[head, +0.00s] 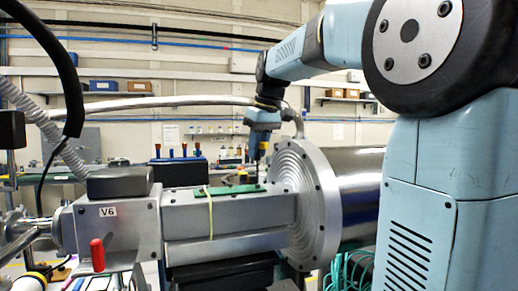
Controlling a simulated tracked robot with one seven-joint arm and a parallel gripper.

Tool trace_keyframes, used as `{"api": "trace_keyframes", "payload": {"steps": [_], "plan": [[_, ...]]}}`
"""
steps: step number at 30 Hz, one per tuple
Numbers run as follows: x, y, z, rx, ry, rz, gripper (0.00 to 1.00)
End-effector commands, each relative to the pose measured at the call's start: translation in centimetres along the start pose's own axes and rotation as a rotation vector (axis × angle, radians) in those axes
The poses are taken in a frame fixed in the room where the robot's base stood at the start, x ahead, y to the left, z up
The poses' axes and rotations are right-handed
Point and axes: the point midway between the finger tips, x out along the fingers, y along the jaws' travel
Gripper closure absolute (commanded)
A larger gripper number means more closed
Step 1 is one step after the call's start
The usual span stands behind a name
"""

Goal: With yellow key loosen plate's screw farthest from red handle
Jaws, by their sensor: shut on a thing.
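A narrow green plate (228,190) lies along the top of the grey metal housing (185,215). Its screws are too small to make out. The red handle (97,254) hangs at the lower left, below the V6 label. My gripper (257,158) points down over the plate's right end, close to the round flange. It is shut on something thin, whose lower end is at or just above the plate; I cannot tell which. A thin yellow strand (210,215) hangs over the housing's front, left of my gripper.
The large ribbed flange (306,203) stands right beside my gripper. A block holding red and blue tools (178,170) is behind the housing. A dark box (119,181) sits on its left end. A grey hose (45,120) and black cable hang at the left.

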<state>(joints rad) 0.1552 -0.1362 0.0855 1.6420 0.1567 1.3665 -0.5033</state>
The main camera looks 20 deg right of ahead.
Motion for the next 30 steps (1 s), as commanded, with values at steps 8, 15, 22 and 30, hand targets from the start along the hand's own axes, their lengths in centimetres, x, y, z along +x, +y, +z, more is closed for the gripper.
{"api": "trace_keyframes", "payload": {"steps": [8, 15, 22, 30], "plan": [[0.01, 0.0, 0.0, 0.005, 0.0, 0.001, 1.0], [0.04, 0.01, 0.0, 0.004, 0.0, 0.001, 1.0], [0.26, 0.0, 0.08, 0.004, 0.0, 0.0, 1.0], [0.57, 0.01, 0.17, 0.004, 0.0, 0.001, 1.0]]}}
